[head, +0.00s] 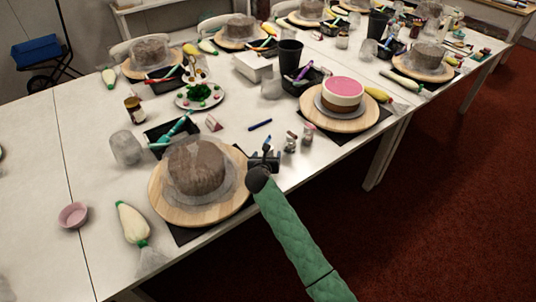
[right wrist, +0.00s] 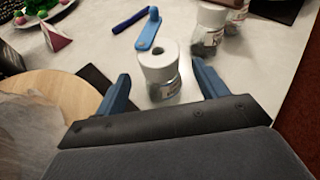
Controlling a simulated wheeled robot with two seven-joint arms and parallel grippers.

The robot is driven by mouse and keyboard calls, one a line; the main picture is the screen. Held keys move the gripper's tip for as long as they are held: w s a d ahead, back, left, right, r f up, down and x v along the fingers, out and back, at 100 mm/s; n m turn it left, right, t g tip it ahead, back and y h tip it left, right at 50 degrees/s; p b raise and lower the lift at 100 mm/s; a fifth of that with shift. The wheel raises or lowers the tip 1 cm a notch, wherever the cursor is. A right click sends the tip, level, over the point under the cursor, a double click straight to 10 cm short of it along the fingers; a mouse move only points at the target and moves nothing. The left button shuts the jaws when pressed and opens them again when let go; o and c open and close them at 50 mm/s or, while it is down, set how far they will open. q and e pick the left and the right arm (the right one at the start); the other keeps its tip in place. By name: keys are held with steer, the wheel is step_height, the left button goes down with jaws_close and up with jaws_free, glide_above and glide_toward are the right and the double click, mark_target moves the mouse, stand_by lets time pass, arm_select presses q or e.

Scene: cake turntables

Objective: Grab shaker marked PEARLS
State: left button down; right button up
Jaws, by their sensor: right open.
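My right gripper (head: 264,159) is open at the table's front edge, right of the nearest cake. In the right wrist view its two blue fingers (right wrist: 161,72) stand apart on either side of a small clear shaker (right wrist: 163,90) with a white lid. The shaker is upright on the table, and there is a gap to each finger. Two similar shakers stand beyond it to the right; the nearer one (right wrist: 209,30) and the farther one (right wrist: 238,12) also show in the head view (head: 291,143) (head: 308,132). I cannot read PEARLS on any label. My left gripper is not in view.
A blue tool (right wrist: 149,33) and a blue pen (right wrist: 129,20) lie just beyond the shaker. A brown cake (head: 196,167) on a round wooden board (head: 165,205) stands left of the gripper. A pink-topped cake (head: 342,92) stands farther right.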

steer(key=shift+x, duration=1.2)
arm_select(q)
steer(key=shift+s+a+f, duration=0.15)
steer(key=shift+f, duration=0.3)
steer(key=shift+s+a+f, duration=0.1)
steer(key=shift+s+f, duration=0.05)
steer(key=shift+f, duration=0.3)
arm_select(e)
steer(key=c, duration=1.3)
steer(key=shift+r, duration=0.15)
